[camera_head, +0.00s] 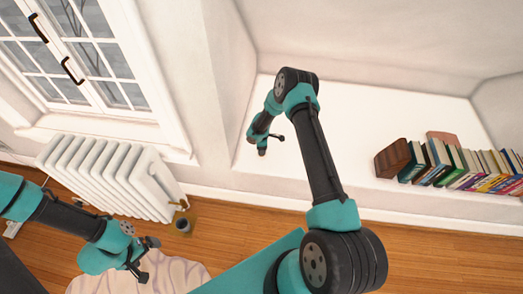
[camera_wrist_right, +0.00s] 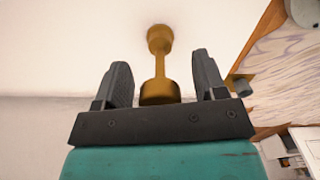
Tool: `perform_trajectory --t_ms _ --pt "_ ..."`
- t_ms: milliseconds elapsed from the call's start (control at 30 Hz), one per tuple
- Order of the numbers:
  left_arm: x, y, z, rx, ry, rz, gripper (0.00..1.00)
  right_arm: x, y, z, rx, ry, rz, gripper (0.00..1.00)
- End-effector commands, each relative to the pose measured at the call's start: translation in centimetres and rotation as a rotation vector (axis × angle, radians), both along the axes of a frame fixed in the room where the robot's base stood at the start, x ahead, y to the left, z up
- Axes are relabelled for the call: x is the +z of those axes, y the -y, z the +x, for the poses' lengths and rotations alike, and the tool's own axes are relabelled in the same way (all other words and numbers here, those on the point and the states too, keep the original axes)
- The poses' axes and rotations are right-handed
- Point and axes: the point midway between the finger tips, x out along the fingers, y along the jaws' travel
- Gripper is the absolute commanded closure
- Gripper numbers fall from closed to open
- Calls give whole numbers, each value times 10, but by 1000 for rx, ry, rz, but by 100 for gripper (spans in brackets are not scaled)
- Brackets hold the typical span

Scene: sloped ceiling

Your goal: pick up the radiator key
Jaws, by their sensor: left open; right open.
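A brass piece with two round ends and a thin shaft, which looks like the radiator key (camera_wrist_right: 159,40), shows in the right wrist view against a pale surface. My right gripper (camera_wrist_right: 163,68) is open, with one finger on each side of the key in that view. The fingers look apart from it. In the head view my right gripper (camera_head: 269,144) is over the white ledge, and I cannot make out the key clearly there. My left gripper (camera_head: 147,259) is open at the lower left, over the pale patterned rug, with nothing seen in it.
A white radiator (camera_head: 110,175) stands under the window at left, with a brass valve (camera_head: 180,205) at its lower end. A small dark cup (camera_head: 183,226) is near it. A row of books (camera_head: 465,168) stands on the ledge (camera_head: 350,130) at right. The ledge's middle is clear.

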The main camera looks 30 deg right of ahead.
Motion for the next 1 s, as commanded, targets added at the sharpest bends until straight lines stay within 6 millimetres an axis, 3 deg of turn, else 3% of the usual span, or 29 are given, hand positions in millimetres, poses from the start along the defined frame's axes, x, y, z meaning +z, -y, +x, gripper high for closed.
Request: perform_trajectory --t_ms 467,1000 --pt "0 0 0 0 0 0 4 0 0 0 0 0 0 36" --pt "0 0 0 0 0 0 4 0 0 0 0 0 0 88"
